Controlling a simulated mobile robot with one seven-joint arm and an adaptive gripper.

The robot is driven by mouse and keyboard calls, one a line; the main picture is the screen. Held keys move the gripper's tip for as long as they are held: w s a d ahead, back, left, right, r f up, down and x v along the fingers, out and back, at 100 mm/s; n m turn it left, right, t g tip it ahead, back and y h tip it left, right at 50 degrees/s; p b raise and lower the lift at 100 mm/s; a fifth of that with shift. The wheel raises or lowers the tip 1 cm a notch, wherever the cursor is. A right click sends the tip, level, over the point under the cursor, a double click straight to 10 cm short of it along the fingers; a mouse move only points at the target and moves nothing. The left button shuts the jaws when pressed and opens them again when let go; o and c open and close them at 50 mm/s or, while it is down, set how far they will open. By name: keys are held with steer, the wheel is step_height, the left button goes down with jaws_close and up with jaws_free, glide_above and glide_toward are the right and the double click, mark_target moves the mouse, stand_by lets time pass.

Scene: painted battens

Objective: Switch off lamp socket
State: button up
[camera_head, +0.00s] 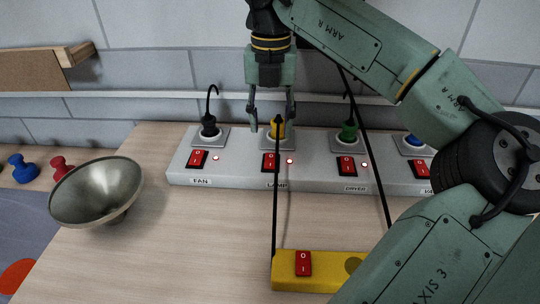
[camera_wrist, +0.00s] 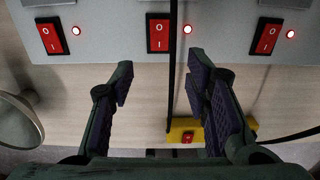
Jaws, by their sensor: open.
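The lamp socket on the white power strip (camera_head: 225,172) holds a yellow plug (camera_head: 277,128) with a black cable. Its red rocker switch (camera_head: 270,162) sits above the LAMP label (camera_head: 277,185). A small light (camera_head: 290,161) beside the switch glows red. In the wrist view the middle switch (camera_wrist: 158,33) has the cable beside it and a lit red light (camera_wrist: 188,29). My gripper (camera_head: 271,118) is open and empty over the lamp socket in the head view. In the wrist view its fingers (camera_wrist: 160,75) are spread apart below the middle switch in the picture.
Fan (camera_head: 198,158) and dryer (camera_head: 346,166) switches flank the lamp switch, their lights lit. A yellow switch box (camera_head: 320,285) lies in front on the cable. A metal bowl (camera_head: 98,190) stands at left. Table between bowl and box is clear.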

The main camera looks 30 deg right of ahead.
mark_target(271, 164)
step_height(271, 164, down, 9)
steer(key=b, duration=0.5)
steer(key=shift+f+b, duration=0.15)
steer(key=shift+b, duration=0.25)
steer(key=shift+c, duration=0.2)
jaws_close()
